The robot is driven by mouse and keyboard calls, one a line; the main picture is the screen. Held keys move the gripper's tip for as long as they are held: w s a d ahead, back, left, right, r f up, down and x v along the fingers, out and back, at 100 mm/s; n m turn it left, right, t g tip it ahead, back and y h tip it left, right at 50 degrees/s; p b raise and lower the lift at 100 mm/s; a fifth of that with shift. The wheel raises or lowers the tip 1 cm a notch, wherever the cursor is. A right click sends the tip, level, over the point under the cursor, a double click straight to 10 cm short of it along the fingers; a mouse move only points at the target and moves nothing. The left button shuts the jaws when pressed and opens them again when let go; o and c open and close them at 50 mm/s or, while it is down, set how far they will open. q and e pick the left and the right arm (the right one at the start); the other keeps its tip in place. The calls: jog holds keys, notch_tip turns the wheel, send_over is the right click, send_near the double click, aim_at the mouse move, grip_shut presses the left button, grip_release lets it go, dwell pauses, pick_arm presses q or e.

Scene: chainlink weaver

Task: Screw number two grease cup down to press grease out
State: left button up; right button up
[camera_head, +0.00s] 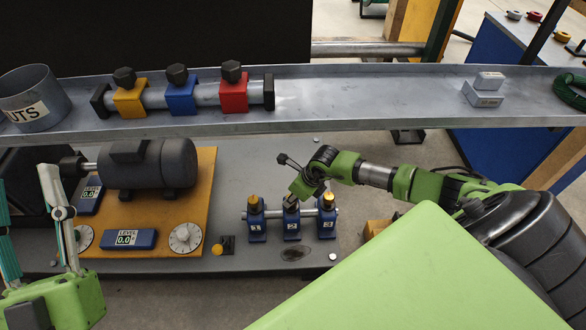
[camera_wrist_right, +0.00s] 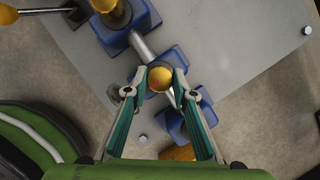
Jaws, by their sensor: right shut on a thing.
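Three small blue blocks numbered 1 (camera_head: 257,228), 2 (camera_head: 292,228) and 3 (camera_head: 327,226) stand in a row on a metal rod. Brass-topped cups show on block 1 (camera_head: 253,200) and block 3 (camera_head: 329,198). My right gripper (camera_head: 291,200) comes down over block 2 and hides its cup in the head view. In the right wrist view, my right gripper (camera_wrist_right: 160,82) has its fingers on either side of the round brass number two grease cup (camera_wrist_right: 160,77), shut on it. My left gripper (camera_head: 27,185) is at the far left, fingers apart and empty.
A motor (camera_head: 150,163) on a wooden board (camera_head: 150,215) with dials stands left of the blocks. Above runs a grey shelf (camera_head: 350,95) with yellow, blue and red clamps and a tin (camera_head: 32,105). A yellow knob (camera_head: 217,249) sits close by block 1.

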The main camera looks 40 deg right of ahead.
jog(key=shift+a+r+m+h+p, duration=0.15)
jog(key=shift+m+h+p, duration=0.15)
jog(key=shift+m+p, duration=0.55)
pick_arm(q)
notch_tip(320, 180, down, 16)
jog(key=w+a+f+g+y+p, duration=0.1)
jog(key=w+a+g+y+p, duration=0.15)
jog(key=g, duration=0.65)
pick_arm(e)
jog(key=shift+s+m+h+b, duration=0.1)
jog(key=shift+m+h+b, duration=0.3)
jog(key=shift+m, duration=0.35)
jog(key=shift+m+p, duration=0.6)
jog(key=shift+m, duration=0.2)
jog(key=shift+a+m+h+p, duration=0.1)
jog(key=shift+m+h+p, duration=0.6)
jog(key=shift+m, duration=0.5)
pick_arm(q)
jog(key=s+a+f+g+y, duration=0.3)
jog(key=s+f+g, duration=0.5)
jog(key=s+f, duration=0.2)
jog(key=shift+s+a+f+n, duration=0.25)
jog(key=shift+f+n, duration=0.15)
jog(key=shift+f, duration=0.7)
pick_arm(e)
jog(key=shift+f, duration=0.2)
jog(key=o, duration=1.1)
jog(key=shift+r, duration=0.1)
